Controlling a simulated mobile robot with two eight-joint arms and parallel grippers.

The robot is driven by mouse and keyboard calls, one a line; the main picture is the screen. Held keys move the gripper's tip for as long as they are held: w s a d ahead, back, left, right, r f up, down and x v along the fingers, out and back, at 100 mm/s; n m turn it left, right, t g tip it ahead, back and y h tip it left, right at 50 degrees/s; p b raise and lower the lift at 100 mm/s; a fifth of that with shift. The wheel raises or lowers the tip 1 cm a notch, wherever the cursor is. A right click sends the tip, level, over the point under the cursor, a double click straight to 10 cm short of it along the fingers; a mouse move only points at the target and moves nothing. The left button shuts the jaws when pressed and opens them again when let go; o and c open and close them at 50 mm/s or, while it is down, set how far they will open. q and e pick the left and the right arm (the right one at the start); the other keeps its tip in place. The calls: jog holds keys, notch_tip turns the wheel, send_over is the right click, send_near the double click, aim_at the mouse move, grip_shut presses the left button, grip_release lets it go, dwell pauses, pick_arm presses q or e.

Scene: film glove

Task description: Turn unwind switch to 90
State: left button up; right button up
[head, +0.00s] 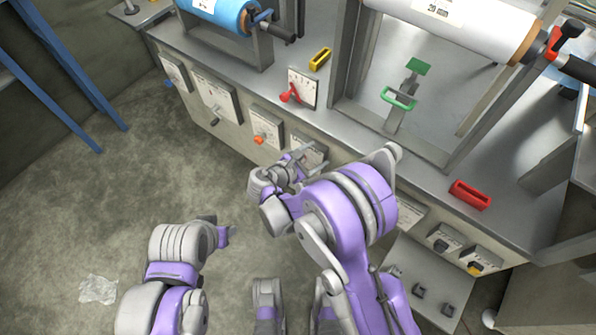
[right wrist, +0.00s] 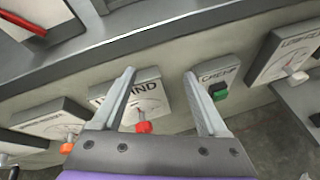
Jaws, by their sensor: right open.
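The switch panel whose partly hidden label ends in "IND" (right wrist: 150,97) is on the machine's front face in the right wrist view. Its red knob (right wrist: 143,127) shows low between my fingers, nearer the left one. The left finger covers part of the label. My right gripper (right wrist: 160,78) is open and empty, its fingers spread in front of this panel. I cannot tell whether they touch it. In the head view my right gripper (head: 310,160) hides much of the panel (head: 313,150). My left gripper (head: 222,236) is low at the left, away from the machine, its fingers unclear.
An orange-knobbed switch (right wrist: 68,145) is to the left and a green button (right wrist: 218,90) to the right. A red lever (head: 290,95), yellow block (head: 320,59) and red block (head: 470,194) are on the machine top (head: 240,60). Clear plastic litter (head: 98,289) lies on the floor.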

jog(key=s+a+f+n+t+h+b, duration=0.1)
jog(key=s+a+f+n+t+b, duration=0.2)
jog(key=a+f, duration=0.4)
jog(key=s+a+f+n+t+h+b, duration=0.1)
jog(key=a+f+n+t+b, duration=0.1)
jog(key=a+f+n, duration=0.45)
pick_arm(q)
notch_tip(320, 180, down, 8)
jog(key=shift+w, duration=0.3)
pick_arm(e)
jog(key=shift+m, duration=0.85)
jog(key=x, duration=0.4)
jog(key=d+f+x, duration=0.1)
jog(key=x, duration=0.3)
jog(key=s+x, duration=0.1)
jog(key=x, duration=0.2)
jog(key=shift+w+d+f, duration=0.25)
jog(key=shift+w+d, duration=0.1)
jog(key=shift+d, duration=0.05)
pick_arm(q)
jog(key=shift+r, duration=0.1)
pick_arm(e)
grip_shut()
